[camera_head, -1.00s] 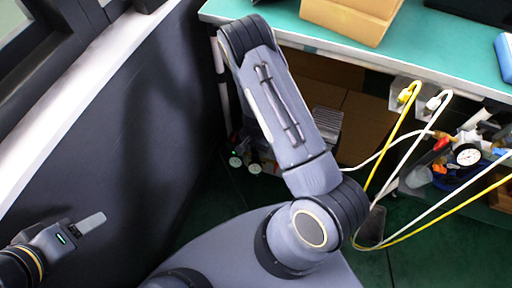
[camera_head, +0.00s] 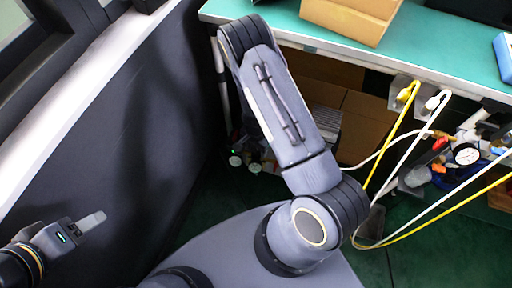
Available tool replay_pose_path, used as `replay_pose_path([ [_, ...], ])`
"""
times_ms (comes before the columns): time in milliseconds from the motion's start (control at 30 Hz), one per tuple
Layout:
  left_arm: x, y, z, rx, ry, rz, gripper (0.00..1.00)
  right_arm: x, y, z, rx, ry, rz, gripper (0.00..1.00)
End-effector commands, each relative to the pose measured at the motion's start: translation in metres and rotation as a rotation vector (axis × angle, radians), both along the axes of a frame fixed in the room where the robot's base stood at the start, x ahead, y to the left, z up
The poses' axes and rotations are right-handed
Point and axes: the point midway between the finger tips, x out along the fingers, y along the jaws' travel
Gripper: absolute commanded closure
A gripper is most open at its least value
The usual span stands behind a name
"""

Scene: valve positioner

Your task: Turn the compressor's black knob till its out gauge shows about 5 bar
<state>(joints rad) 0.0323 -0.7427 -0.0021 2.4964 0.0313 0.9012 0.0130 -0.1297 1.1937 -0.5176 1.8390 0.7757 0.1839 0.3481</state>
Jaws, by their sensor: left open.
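Two small white-faced gauges, a left one (camera_head: 235,161) and a right one (camera_head: 255,167), sit low under the bench beside a small green light, partly behind my big arm. They seem to belong to the compressor, whose body is mostly hidden in shadow. Their readings are too small to tell, and I cannot make out the black knob. My left gripper (camera_head: 92,221) is at the lower left, open and empty, seen nearly edge-on, far from the gauges. My right gripper is not in view.
A green-topped bench (camera_head: 440,62) carries a cardboard box (camera_head: 350,20). A larger gauge (camera_head: 466,154) sits among fittings at the right. A yellow hose (camera_head: 392,142) and white hoses hang before the bench. A dark panel (camera_head: 110,140) stands at the left.

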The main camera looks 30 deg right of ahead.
Motion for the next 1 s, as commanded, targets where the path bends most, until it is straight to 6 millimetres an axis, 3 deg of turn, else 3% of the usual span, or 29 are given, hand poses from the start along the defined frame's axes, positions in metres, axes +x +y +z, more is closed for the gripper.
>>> replay_pose_path([
  [267, 0.000, 0.000, 0.001, 0.000, 0.000, 0.000, 0.45, 0.000, 0.000, 0.002, 0.000, 0.000, 0.001, 0.45],
  [700, 0.000, 0.000, 0.026, 0.000, 0.000, 0.000, 0.45, 0.000, 0.000, 0.067, -0.001, -0.001, 0.002, 0.45],
  [1000, 0.000, 0.000, 0.028, 0.000, 0.000, 0.000, 0.45, 0.000, 0.000, 0.078, 0.000, 0.000, 0.000, 0.45],
])
